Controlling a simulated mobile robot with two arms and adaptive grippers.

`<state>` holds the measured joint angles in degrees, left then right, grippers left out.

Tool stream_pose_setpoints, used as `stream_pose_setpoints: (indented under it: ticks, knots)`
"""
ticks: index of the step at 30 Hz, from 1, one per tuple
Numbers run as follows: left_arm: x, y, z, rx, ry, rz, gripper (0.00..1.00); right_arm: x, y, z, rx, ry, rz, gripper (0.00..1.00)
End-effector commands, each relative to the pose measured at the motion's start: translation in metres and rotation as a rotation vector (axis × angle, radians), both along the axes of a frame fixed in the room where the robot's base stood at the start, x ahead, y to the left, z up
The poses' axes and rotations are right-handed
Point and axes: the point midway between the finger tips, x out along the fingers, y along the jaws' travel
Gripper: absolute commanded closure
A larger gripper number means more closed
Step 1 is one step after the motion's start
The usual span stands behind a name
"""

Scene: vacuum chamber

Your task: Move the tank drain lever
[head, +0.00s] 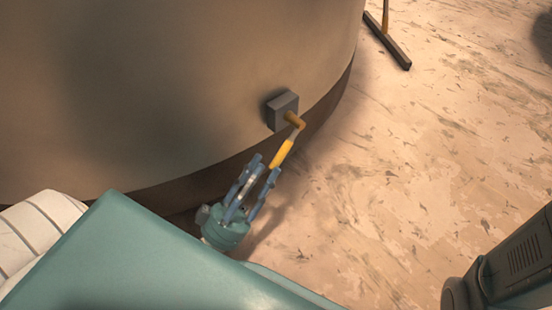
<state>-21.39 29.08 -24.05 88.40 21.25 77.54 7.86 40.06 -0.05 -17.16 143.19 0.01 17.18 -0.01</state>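The tank drain lever (283,151) has a yellow grip on a short metal arm. It joins a brass pivot (294,120) on a grey block (282,111) fixed to the tank's side. The lever slants down and left from the pivot. My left gripper (266,167) is open, its blue fingers spread and pointing up toward the lever's lower end. The fingertips are close to the grip's end; whether they touch it I cannot tell. My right gripper is not in view.
The large round brown tank (180,80) fills the upper left, with a darker base band. A dark bar on an orange pole (388,42) lies on the floor beyond it. The worn pale floor (420,150) right of the lever is clear.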

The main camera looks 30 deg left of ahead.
Motion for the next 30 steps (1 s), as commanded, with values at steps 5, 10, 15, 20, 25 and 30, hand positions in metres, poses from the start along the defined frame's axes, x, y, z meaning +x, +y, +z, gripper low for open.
stream_pose_setpoints:
  ticks: [5, 10, 15, 20, 25, 30]
  knots:
    - [-0.036, 0.013, -0.001, 0.001, 0.003, 0.0, 0.67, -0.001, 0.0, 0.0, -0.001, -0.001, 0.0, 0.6]
    - [-0.056, 0.021, 0.0, 0.001, 0.0, 0.001, 0.67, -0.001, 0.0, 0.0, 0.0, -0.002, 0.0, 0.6]
    - [-0.063, 0.023, 0.001, 0.0, -0.002, 0.0, 0.67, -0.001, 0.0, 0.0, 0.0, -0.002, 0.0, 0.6]
    - [-0.063, 0.023, 0.001, 0.0, -0.002, 0.0, 0.67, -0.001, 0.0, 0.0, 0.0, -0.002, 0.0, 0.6]
    - [-0.063, 0.023, 0.001, 0.0, -0.002, 0.001, 0.67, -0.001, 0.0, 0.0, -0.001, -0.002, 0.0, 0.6]
    - [-0.063, 0.023, 0.0, 0.0, -0.002, 0.001, 0.67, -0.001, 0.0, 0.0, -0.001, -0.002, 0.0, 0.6]
